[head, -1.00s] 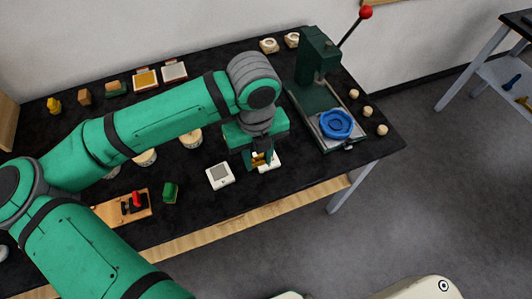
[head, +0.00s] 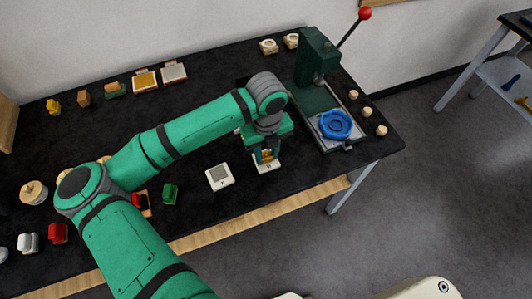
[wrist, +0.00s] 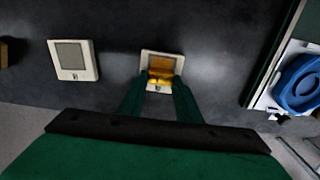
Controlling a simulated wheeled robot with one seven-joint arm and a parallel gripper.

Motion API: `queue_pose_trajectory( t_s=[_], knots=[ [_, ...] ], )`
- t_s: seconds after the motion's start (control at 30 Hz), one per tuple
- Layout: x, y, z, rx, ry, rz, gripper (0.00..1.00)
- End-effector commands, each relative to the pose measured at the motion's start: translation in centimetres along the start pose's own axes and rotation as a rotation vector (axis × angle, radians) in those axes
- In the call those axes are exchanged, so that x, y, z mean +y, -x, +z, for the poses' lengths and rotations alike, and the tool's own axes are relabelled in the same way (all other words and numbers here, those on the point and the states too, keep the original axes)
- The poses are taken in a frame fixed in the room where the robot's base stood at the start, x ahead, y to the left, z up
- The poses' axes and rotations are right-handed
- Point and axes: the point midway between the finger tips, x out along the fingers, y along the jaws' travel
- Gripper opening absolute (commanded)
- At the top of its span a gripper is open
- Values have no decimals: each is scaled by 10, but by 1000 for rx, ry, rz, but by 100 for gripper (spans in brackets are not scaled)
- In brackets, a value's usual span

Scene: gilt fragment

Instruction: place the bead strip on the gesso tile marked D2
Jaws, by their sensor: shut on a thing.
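My gripper (head: 266,156) is shut on a small gold-yellow piece, the bead strip (wrist: 160,75), which shows between the two green fingers in the wrist view. The strip is at a white square tile (head: 267,166), whose rim shows around it in the wrist view (wrist: 147,56). An orange-brown patch lies just behind the yellow part; I cannot tell whether it is strip or tile. I cannot tell whether the strip touches the tile. A second white tile with a grey centre (head: 219,177) lies to the left, empty. The marks on both tiles are too small to read.
A green press (head: 317,85) with a red-knobbed lever stands to the right, a blue ring-shaped piece (head: 336,124) on its base. Several small round knobs (head: 367,111) lie beyond it. A green block (head: 170,193) sits left of the tiles. The table's front edge is close.

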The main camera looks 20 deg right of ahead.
Motion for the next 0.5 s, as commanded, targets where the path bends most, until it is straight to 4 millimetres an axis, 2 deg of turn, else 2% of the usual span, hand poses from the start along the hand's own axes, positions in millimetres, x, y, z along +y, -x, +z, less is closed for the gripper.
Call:
queue_pose_trajectory(
  t_s=[0.33, 0.37, 0.4, 0.5],
  knots=[
    [0, -3, 0, 0, 1, 1, 9],
    [0, -3, 0, -1, 0, 1, 38],
    [0, -3, 0, -1, 0, 1, 47],
    [0, -2, 0, 0, 0, 1, 49]
  ],
)
